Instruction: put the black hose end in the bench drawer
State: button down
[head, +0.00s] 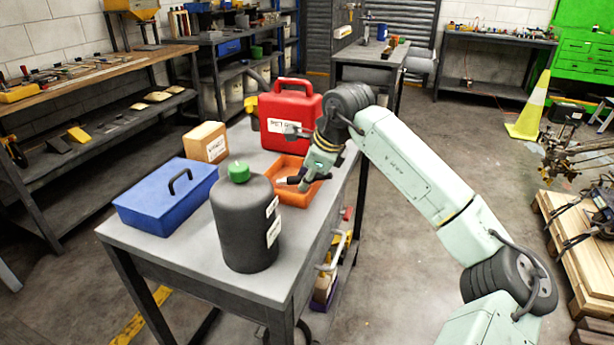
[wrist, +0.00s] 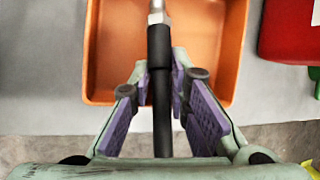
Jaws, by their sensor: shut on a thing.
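My gripper (head: 302,183) is over the orange tray (head: 258,172) on the bench. In the wrist view my gripper (wrist: 160,78) has its purple pads on both sides of the black hose end (wrist: 160,45) and is shut on it. The hose end is a thin black tube with a silver metal tip pointing away over the orange tray (wrist: 113,96). In the head view the hose end is small and hard to make out.
A dark grey canister (head: 243,225) with a green cap stands near the bench front. A blue toolbox (head: 160,200), a cardboard box (head: 204,142) and a red jerrycan (head: 290,112) surround the tray. The floor right of the bench (head: 400,240) is clear.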

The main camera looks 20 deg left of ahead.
jog(key=c, duration=1.5)
grip_release()
